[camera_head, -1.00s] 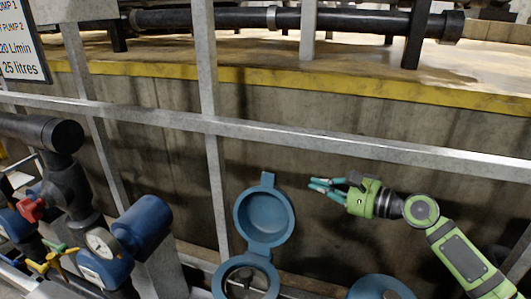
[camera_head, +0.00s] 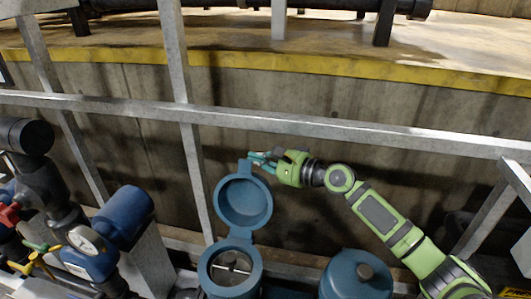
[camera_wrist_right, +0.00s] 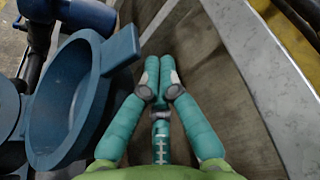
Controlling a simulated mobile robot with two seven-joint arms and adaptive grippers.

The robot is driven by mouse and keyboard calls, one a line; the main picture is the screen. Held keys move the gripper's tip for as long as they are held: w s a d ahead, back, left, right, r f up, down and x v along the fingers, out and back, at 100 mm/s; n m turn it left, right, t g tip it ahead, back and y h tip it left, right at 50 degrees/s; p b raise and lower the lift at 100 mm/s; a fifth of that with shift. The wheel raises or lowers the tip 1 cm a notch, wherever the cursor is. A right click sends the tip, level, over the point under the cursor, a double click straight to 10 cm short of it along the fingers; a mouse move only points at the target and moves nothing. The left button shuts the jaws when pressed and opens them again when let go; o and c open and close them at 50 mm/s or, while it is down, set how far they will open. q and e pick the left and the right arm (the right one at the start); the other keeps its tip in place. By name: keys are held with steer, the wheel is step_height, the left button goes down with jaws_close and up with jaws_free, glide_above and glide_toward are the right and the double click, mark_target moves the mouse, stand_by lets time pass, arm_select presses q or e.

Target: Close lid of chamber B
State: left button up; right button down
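A blue round lid (camera_head: 243,204) stands open and upright on its hinge behind a blue chamber (camera_head: 231,270), whose round mouth is uncovered. No letter shows on it, so I cannot read which chamber it is. My right gripper (camera_head: 254,161) is at the top of the lid, by its tab, coming from the right. In the right wrist view the lid (camera_wrist_right: 68,98) fills the left side. Its tab points towards the teal fingers (camera_wrist_right: 159,75), whose tips are together with nothing between them. A small gap shows between tab and fingers there. My left gripper is out of view.
A second blue chamber (camera_head: 358,276) with its lid shut stands to the right. Grey metal rails (camera_head: 300,122) cross in front of a concrete wall (camera_head: 330,95). A blue motor, gauge and coloured valves (camera_head: 82,242) crowd the left.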

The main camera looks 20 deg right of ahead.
steer(key=shift+s+a+r, duration=0.3)
steer(key=shift+s+r, duration=0.05)
steer(key=shift+s, duration=0.25)
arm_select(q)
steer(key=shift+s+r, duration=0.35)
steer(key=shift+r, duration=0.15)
arm_select(e)
steer(key=shift+a+f, duration=0.1)
arm_select(q)
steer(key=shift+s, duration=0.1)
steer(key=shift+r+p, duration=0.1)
steer(key=shift+p, duration=0.2)
arm_select(e)
steer(key=shift+s, duration=0.1)
steer(key=shift+s+a+r+n+p, duration=0.25)
steer(key=shift+s+r+n+p, duration=0.05)
steer(key=shift+s, duration=0.05)
arm_select(q)
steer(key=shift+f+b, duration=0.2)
steer(key=shift+b, duration=0.3)
arm_select(e)
steer(key=s+a+f+n+t+y, duration=0.1)
steer(key=s+a+n, duration=0.4)
steer(key=s, duration=0.3)
steer(key=s+a+f+n+t+y, duration=0.1)
steer(key=s+a+f+n+y, duration=0.1)
steer(key=s+a+n, duration=0.4)
steer(key=shift+s+a+n, duration=0.3)
steer(key=shift+s+a, duration=0.1)
steer(key=shift+s, duration=1.3)
